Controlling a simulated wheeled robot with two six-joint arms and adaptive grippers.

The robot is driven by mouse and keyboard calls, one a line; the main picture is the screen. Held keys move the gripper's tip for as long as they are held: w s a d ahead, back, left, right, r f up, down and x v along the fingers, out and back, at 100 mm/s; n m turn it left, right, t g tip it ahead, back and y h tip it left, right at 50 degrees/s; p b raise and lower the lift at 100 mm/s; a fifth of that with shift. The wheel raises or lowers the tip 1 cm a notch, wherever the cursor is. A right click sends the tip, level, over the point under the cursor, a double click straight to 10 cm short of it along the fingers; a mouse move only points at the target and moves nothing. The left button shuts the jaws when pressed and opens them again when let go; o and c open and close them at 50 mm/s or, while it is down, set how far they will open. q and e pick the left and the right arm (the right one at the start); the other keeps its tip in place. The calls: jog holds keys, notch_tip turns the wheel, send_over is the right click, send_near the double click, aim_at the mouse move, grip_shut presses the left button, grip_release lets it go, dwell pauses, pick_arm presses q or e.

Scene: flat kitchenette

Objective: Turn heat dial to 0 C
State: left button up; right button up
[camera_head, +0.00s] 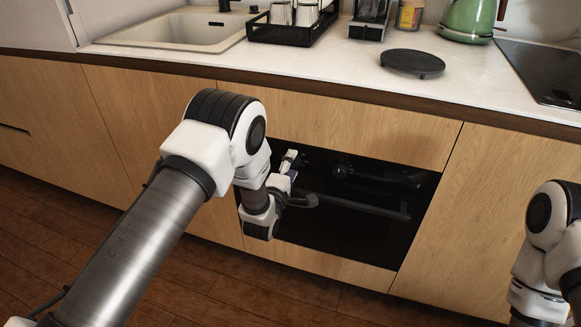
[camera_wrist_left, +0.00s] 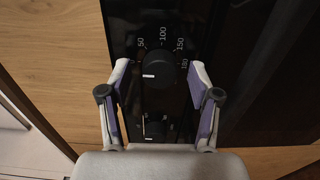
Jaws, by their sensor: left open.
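The heat dial (camera_wrist_left: 160,70) is a round black knob on the oven's dark panel in the left wrist view. Labels from 50 to 180 curve around its far side. Its white mark (camera_wrist_left: 150,76) sits toward the lower left of the knob, clear of those labels. My left gripper (camera_wrist_left: 159,72) is open, with one pale, purple-padded finger on each side of the dial. I cannot tell whether the fingers touch it. In the head view my left gripper (camera_head: 290,161) is at the left part of the black oven (camera_head: 345,225), partly hidden by my arm.
A second black knob (camera_wrist_left: 155,128) lies between the finger bases in the left wrist view. The oven handle (camera_head: 350,205) runs across the door. Wooden cabinet fronts (camera_head: 510,200) flank the oven. The counter (camera_head: 330,58) above holds a sink (camera_head: 170,30) and a green kettle (camera_head: 468,18).

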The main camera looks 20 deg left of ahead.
pick_arm(q)
jog(key=s, duration=1.2)
jog(key=shift+a, duration=0.2)
jog(key=shift+f, duration=0.1)
jog(key=s+a+f+m+g+y, duration=0.1)
jog(key=s+a+f+g, duration=0.1)
jog(key=s+f+g, duration=0.35)
jog(key=s+a+f+m+g, duration=0.2)
jog(key=s+a+f, duration=0.1)
jog(key=s+f, duration=0.5)
jog(key=s+f+m+g, duration=0.4)
jog(key=s+m+g, duration=0.15)
jog(key=s, duration=0.45)
jog(key=s+f+m+g, duration=0.45)
jog(key=s+m, duration=0.25)
jog(key=s, duration=0.2)
notch_tip(320, 180, up, 20)
jog(key=m+p, duration=0.2)
jog(key=p, duration=1.7)
jog(key=shift+s+d+r+p, duration=0.15)
jog(key=shift+s+d+p, duration=0.2)
jog(key=shift+s+p, duration=0.05)
